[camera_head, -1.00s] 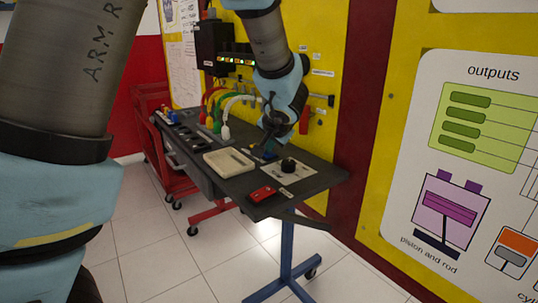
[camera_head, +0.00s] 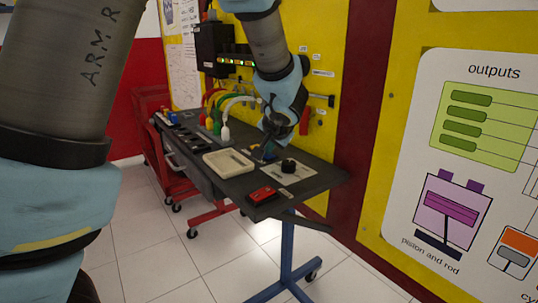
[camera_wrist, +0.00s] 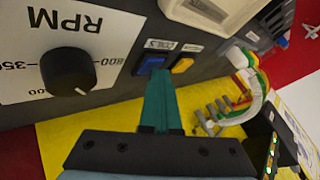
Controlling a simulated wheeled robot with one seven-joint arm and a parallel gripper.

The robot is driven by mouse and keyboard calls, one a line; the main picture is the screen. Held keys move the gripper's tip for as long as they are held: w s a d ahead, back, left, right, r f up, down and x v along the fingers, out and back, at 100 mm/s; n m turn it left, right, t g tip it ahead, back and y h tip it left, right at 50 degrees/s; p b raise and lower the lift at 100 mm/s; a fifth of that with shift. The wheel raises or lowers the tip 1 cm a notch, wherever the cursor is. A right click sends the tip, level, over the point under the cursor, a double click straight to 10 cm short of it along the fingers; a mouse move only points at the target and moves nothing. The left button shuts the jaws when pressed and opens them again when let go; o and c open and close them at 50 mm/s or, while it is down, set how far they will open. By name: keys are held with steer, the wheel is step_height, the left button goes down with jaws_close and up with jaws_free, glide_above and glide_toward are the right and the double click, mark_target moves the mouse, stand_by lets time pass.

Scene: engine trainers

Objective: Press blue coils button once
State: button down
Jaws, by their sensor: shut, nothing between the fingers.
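The blue button (camera_wrist: 151,64) is a small square on the dark tabletop, beside a white label that reads COILS (camera_wrist: 159,45), upside down in the wrist view. My gripper (camera_wrist: 158,75) is shut and empty. Its teal fingertips point at the blue button and overlap its near edge in the wrist view; I cannot tell whether they touch it or whether it is pressed in. In the head view my gripper (camera_head: 267,150) is low over the tabletop, and the button cannot be made out clearly.
A yellow button (camera_wrist: 183,65) sits right beside the blue one. A black RPM knob (camera_wrist: 69,72) on a white plate stands nearby. A cream tray (camera_head: 229,163), a red device (camera_head: 262,194) and colored hoses (camera_head: 224,128) are also on the table (camera_head: 319,181). A yellow panel rises behind.

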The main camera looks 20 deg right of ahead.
mark_target(268, 157)
steer(key=shift+r+p, duration=0.4)
steer(key=shift+r, duration=0.4)
steer(key=shift+r, duration=0.1)
steer(key=shift+r+p, duration=1.55)
steer(key=shift+r, duration=0.9)
